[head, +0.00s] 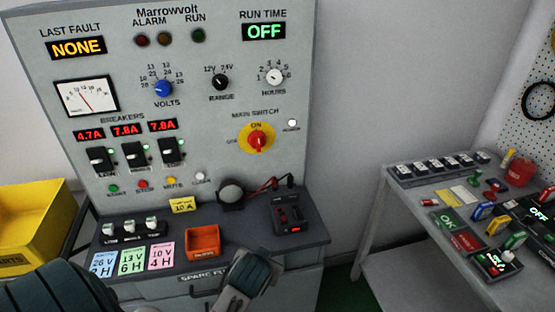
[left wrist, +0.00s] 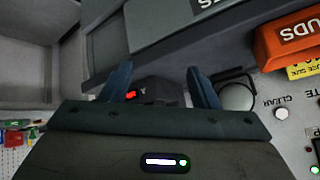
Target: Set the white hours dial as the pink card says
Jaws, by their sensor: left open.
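The white hours dial (head: 274,77) is at the upper right of the grey panel (head: 215,120), under the RUN TIME display, which reads OFF (head: 264,31). Numbers ring its top; its exact setting is too small to read. The pink card (head: 161,256) lies on the ledge, rightmost of three cards, and reads 10 V and 4 H. My left gripper (head: 249,273) is low at the ledge's front, well below the dial. In the left wrist view its two fingers (left wrist: 162,82) are apart with nothing between them. My right gripper is not in view.
A blue volts dial (head: 163,89), black range dial (head: 221,82) and red main switch (head: 257,140) share the panel. An orange bin (head: 203,242) and a dark meter box (head: 289,213) with leads stand on the ledge. A cluttered side table (head: 400,205) is at right.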

